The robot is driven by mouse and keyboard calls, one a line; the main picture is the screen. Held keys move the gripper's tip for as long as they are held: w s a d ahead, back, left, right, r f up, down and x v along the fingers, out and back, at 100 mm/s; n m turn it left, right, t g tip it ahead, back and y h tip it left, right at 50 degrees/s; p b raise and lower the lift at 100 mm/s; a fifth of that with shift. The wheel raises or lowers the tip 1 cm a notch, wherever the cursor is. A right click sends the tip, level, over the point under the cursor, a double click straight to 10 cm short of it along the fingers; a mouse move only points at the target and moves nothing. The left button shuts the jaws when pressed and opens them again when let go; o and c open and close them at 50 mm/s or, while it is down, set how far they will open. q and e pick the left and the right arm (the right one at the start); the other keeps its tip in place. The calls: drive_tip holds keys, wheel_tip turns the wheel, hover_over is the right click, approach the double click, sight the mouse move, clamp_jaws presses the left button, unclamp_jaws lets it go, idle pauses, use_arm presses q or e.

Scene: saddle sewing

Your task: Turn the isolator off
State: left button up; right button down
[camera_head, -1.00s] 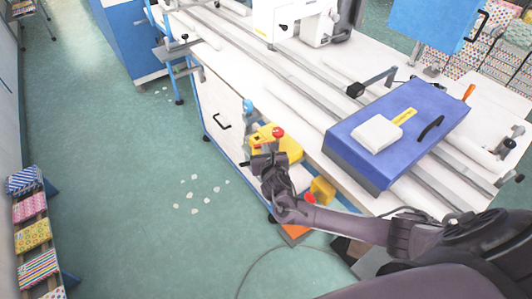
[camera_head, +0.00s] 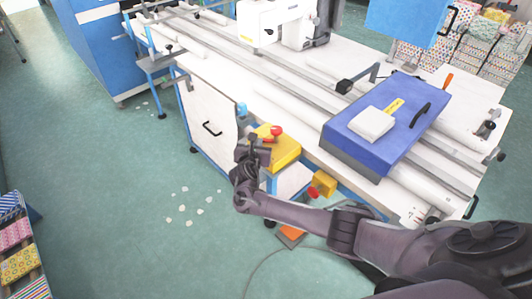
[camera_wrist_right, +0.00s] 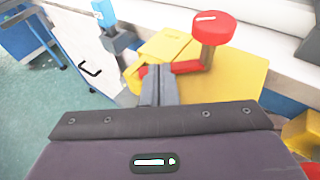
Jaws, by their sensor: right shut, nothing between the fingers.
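The isolator is a yellow box (camera_head: 281,148) with a red lever on the front of the sewing bench. A round red knob (camera_head: 276,130) tops the lever; the knob (camera_wrist_right: 213,27) and the red bar (camera_wrist_right: 188,67) also show in the right wrist view. My right gripper (camera_head: 257,150) is just left of the box. In the wrist view its shut fingers (camera_wrist_right: 159,73) overlap the left end of the red bar, with nothing held. I cannot tell whether they touch it. My left gripper is not in view.
A blue-topped post (camera_head: 241,109) stands close left of the isolator. A smaller yellow box (camera_head: 324,182) with a red button is to the right, near my forearm. A blue case (camera_head: 385,125) lies on the bench. Open green floor (camera_head: 110,220) is at left.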

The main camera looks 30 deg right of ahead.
drive_tip(key=shift+w+d+f, duration=0.15)
drive_tip(key=shift+w+d, duration=0.25)
drive_tip(key=shift+d, duration=0.15)
drive_tip(key=shift+w, duration=0.2)
drive_tip(key=shift+w+m+g+h+b, duration=0.3)
drive_tip(key=shift+m+g+h+b, duration=0.25)
drive_tip(key=shift+m+h, duration=0.25)
drive_tip(key=shift+w, duration=0.35)
drive_tip(key=shift+w+d, duration=0.2)
drive_tip(key=shift+d, duration=0.2)
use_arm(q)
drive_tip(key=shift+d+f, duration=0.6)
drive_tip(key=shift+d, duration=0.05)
use_arm(e)
drive_tip(key=shift+w, duration=0.1)
drive_tip(key=shift+a, duration=0.1)
